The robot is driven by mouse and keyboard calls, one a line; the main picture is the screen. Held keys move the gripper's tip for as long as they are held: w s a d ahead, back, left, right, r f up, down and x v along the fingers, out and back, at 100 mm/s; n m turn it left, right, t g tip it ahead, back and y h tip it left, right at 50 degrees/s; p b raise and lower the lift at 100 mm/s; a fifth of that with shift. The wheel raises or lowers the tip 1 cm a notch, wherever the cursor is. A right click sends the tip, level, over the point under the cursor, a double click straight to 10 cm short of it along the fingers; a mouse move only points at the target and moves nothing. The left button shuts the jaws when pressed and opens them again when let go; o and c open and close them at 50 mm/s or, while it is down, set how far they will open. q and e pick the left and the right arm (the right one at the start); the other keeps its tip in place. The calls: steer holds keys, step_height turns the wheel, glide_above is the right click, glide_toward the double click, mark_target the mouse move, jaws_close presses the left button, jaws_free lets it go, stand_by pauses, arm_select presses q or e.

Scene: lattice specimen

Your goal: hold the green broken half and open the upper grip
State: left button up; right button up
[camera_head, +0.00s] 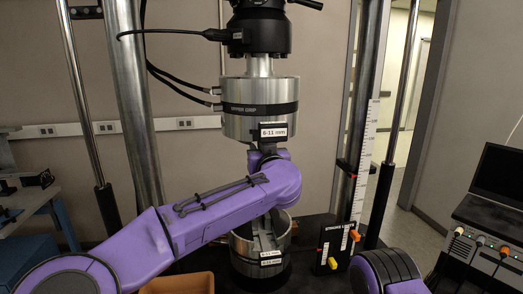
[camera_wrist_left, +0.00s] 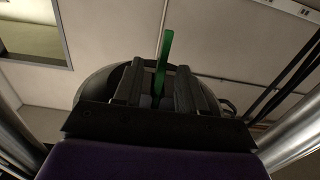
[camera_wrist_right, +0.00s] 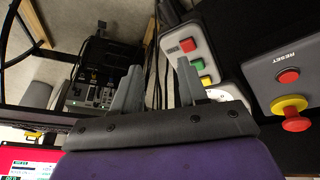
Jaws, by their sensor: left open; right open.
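The green broken half (camera_wrist_left: 163,60) shows in the left wrist view as a narrow upright strip. It stands between the two fingers of my left gripper (camera_wrist_left: 159,80), which is open, with a gap visible on each side. In the head view my left arm reaches in from the left to just below the upper grip (camera_head: 260,108), a silver cylinder with a black band. The arm hides the green half there. My right gripper (camera_wrist_right: 158,90) is open and empty in the right wrist view.
The lower grip (camera_head: 262,245) stands below my left arm. The right wrist view shows a button box (camera_wrist_right: 190,60) and a reset box (camera_wrist_right: 288,85) with a red-and-yellow stop button. Metal columns flank the grips.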

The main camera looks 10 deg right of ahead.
arm_select(q)
steer(key=shift+w, duration=0.4)
steer(key=shift+c, duration=0.3)
jaws_close()
arm_select(e)
steer(key=o, duration=0.5)
steer(key=shift+c, duration=0.2)
